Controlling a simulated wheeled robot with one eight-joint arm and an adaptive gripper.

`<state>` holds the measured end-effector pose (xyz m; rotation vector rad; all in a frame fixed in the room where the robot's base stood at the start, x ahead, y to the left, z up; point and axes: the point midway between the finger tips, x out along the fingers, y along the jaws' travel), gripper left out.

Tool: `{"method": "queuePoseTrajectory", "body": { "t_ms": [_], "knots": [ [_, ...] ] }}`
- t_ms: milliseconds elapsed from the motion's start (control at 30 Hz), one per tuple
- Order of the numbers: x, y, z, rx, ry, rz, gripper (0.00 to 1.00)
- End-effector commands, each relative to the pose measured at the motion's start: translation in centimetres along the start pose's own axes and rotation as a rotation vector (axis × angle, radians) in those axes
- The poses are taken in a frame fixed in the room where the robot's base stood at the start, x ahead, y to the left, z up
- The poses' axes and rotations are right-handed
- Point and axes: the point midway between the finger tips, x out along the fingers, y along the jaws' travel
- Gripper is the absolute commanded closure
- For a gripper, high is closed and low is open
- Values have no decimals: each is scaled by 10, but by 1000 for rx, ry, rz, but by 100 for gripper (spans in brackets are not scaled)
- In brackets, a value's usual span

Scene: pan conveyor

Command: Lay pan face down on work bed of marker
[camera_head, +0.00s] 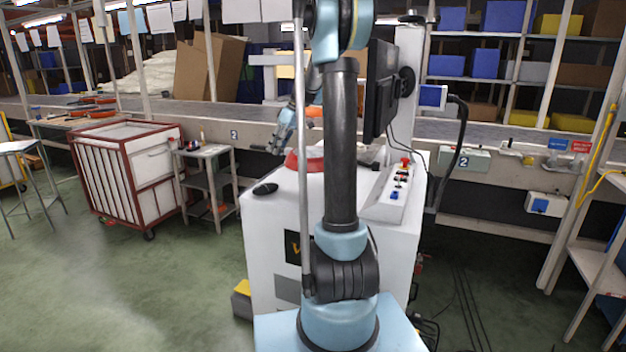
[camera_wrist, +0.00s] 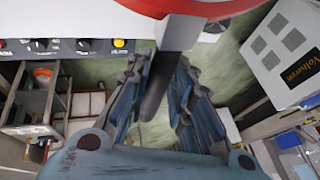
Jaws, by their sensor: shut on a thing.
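The red pan (camera_head: 307,161) shows above the top of the white marker (camera_head: 275,215), partly hidden behind my arm. In the wrist view its red rim (camera_wrist: 205,8) crosses the top edge and its grey handle (camera_wrist: 178,35) runs down between my fingers. My gripper (camera_wrist: 160,85) is shut on this handle. In the head view my gripper (camera_head: 277,142) is left of and behind the pan. I cannot tell which way the pan faces or whether it touches the marker. The work bed is mostly hidden behind my arm.
A black mouse (camera_head: 265,188) and a button panel (camera_head: 391,188) are on the marker's top. A monitor (camera_head: 379,88) stands above it. Behind runs the conveyor (camera_head: 235,113), with orange-red pans (camera_head: 90,113) far left. A small trolley (camera_head: 208,180) and a red-framed cart (camera_head: 125,170) stand left.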

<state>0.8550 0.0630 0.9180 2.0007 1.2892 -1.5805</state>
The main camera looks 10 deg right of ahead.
Motion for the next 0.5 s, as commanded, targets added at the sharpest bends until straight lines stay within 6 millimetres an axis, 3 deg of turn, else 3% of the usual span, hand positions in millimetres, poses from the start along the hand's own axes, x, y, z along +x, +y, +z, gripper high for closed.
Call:
{"method": "queuePoseTrajectory", "body": {
  "t_ms": [167, 500],
  "knots": [
    [8, 4, 5, 2, 0, 0, 100],
    [48, 18, 21, 3, 1, 1, 100]
  ]
}}
